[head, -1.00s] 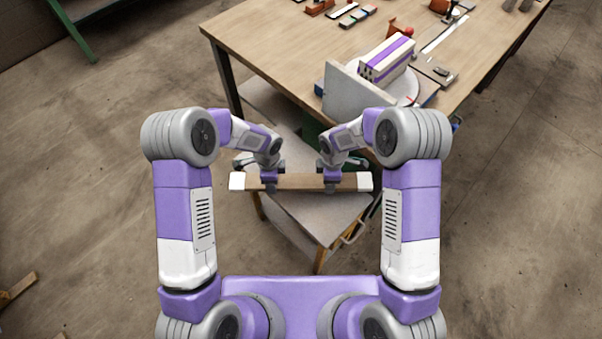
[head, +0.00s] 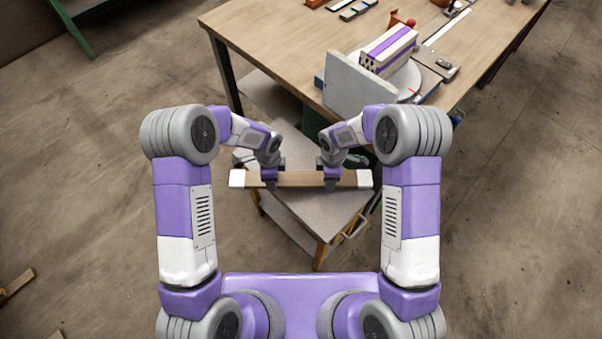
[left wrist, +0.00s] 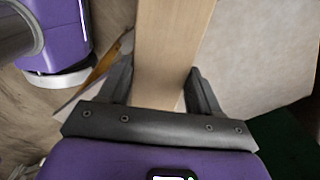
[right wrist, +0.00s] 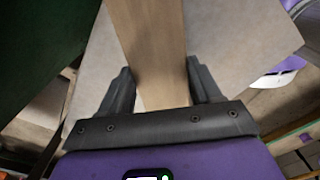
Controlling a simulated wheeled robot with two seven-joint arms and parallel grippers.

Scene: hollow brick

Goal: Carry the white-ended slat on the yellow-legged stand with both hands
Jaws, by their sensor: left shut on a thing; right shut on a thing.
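The slat (head: 300,179) is a long brown wooden bar with white ends, held level crosswise in front of me. My left gripper (head: 270,181) is shut on it toward its left end, and my right gripper (head: 331,181) is shut on it toward its right end. In the wrist views the slat's wood runs between the fingers of the left (left wrist: 170,50) and right (right wrist: 150,50) grippers. The stand (head: 318,216) has a grey top and yellow wooden legs and lies below the slat. I cannot tell whether the slat touches it.
A wooden workbench (head: 280,50) stands just beyond the stand, with a grey upright board (head: 357,85) and a purple-striped hollow brick (head: 388,50) near its front edge. Green steps (head: 85,22) stand far left. Wood pieces (head: 15,287) lie at lower left.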

